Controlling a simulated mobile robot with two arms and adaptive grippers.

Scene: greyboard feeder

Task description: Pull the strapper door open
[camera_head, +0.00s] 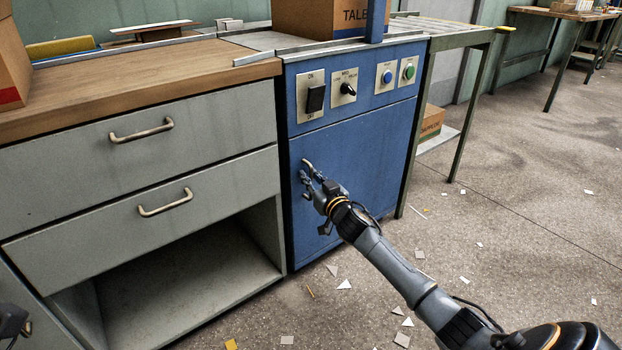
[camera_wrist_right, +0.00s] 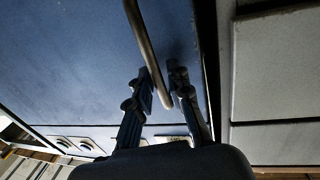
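The strapper is a blue cabinet with a flat blue door (camera_head: 352,170) below its control panel. The door looks shut. My right gripper (camera_head: 311,181) is at the door's left side, near its upper left corner. In the right wrist view, the door's metal bar handle (camera_wrist_right: 146,45) runs between the two fingers of the right gripper (camera_wrist_right: 162,88). The fingers stand apart on either side of the bar near its end, with a gap visible on the right. I cannot tell whether the left finger touches the bar. A dark part of my left gripper (camera_head: 14,322) shows at the lower left edge; its fingers are not clear.
A grey drawer unit (camera_head: 185,160) with a wooden top adjoins the door's left side. The control panel (camera_head: 355,85) has switches and buttons. A green-framed table (camera_head: 455,110) stands to the right. The floor before the door is open, with scattered paper scraps.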

